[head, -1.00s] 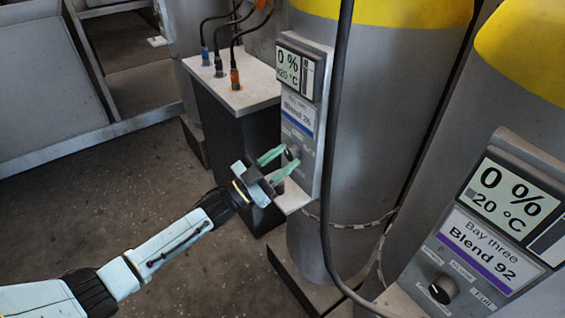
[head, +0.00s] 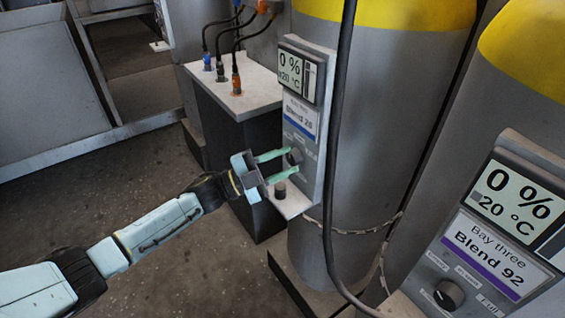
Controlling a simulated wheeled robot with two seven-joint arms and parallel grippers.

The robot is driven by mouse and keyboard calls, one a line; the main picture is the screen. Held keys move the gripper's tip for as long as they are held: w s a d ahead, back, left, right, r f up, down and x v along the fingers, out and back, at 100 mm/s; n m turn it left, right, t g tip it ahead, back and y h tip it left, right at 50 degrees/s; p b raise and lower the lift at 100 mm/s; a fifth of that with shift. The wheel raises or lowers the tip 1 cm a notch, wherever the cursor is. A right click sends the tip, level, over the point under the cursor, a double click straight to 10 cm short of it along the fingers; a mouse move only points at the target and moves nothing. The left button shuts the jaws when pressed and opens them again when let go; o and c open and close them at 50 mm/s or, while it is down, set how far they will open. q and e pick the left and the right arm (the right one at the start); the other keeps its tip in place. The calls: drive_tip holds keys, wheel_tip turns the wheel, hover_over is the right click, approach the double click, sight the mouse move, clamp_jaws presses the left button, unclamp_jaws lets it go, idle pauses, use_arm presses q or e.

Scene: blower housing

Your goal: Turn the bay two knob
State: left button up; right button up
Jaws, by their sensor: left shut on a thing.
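The bay two panel (head: 318,68) is on the front of a grey cylinder with a yellow band. Its screen reads 0 % and 20 °C, above a blue-striped label, "Blend 26". The bay two knob (head: 294,156) is a small dark knob low on the panel. My left gripper (head: 288,160) reaches it from the left, its green fingers shut on the knob, one above and one below. The knob's pointer is too small to read. My right gripper is not in view.
A black cable (head: 334,150) hangs just right of the bay two panel. The bay three panel (head: 500,215) with its own knob (head: 448,294) stands at right. A dark cabinet (head: 240,150) with plugged cables is behind my gripper. A small dark peg (head: 280,190) sits on a ledge below.

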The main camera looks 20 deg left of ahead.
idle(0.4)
use_arm(q)
drive_tip(key=o, duration=1)
drive_tip(key=p+v, duration=0.1)
drive_tip(key=v, duration=1.2)
drive_tip(key=shift+a, duration=0.2)
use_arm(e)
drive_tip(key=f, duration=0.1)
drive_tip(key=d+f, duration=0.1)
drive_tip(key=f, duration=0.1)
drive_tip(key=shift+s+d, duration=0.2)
